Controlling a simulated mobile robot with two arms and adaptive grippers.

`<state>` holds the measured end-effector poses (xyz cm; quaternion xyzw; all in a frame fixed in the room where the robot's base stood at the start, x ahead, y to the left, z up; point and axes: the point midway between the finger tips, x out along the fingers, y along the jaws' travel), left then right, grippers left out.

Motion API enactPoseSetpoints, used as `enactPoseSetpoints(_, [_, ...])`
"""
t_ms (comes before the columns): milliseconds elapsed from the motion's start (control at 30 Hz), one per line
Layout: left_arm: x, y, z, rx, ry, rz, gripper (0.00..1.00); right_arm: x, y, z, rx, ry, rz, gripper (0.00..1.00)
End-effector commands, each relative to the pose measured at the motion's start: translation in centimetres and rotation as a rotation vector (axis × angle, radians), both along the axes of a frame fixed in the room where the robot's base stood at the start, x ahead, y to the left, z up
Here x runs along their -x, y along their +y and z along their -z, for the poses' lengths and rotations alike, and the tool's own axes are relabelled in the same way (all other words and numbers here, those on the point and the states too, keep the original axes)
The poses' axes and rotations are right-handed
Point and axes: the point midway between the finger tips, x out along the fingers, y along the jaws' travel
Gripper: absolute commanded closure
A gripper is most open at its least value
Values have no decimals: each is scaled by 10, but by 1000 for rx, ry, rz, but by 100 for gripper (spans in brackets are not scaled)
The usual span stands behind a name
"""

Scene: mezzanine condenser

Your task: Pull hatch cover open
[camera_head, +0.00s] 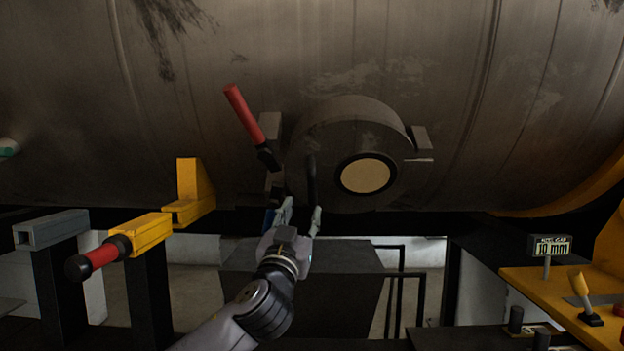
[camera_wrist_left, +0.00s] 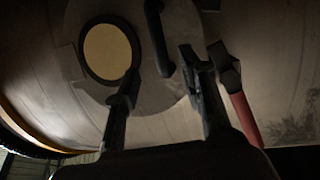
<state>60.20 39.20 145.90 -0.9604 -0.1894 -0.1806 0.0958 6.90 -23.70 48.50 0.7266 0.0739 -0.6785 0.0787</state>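The round grey hatch cover (camera_head: 335,142) sits on the big metal tank and appears shut. A cream disc with a black rim (camera_head: 366,175) is on its face. A black bar handle (camera_head: 311,182) stands upright on the cover's left part; it also shows in the left wrist view (camera_wrist_left: 158,38). My left gripper (camera_head: 302,207) is just below the handle with its fingers apart. In the left wrist view the fingertips (camera_wrist_left: 158,68) lie either side of the handle's lower end; I cannot tell if they touch it. My right gripper is not in view.
A red-handled lever (camera_head: 243,114) stands close to the cover's left edge, near my gripper. A yellow bracket (camera_head: 150,233) with a red grip (camera_head: 99,257) is at left.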

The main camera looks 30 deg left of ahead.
Motion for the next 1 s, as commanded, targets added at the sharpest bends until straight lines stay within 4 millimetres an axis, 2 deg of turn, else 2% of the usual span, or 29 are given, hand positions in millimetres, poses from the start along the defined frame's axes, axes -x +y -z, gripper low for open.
enactPoseSetpoints(33, [-11,5,-11,2,1,-3,62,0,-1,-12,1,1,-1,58])
enactPoseSetpoints(200, [-43,16,-25,2,2,-1,62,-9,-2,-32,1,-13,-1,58])
enactPoseSetpoints(367, [-69,26,-35,1,2,-1,62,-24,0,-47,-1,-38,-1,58])
enactPoseSetpoints(500, [-84,32,-39,2,1,-1,62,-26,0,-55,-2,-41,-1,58])
enactPoseSetpoints(700, [-91,34,-41,1,0,0,62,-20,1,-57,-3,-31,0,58])
enactPoseSetpoints(933, [-92,34,-40,1,1,1,62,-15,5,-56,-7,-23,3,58])
enactPoseSetpoints(1000, [-92,34,-40,1,1,1,66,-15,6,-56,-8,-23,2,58])
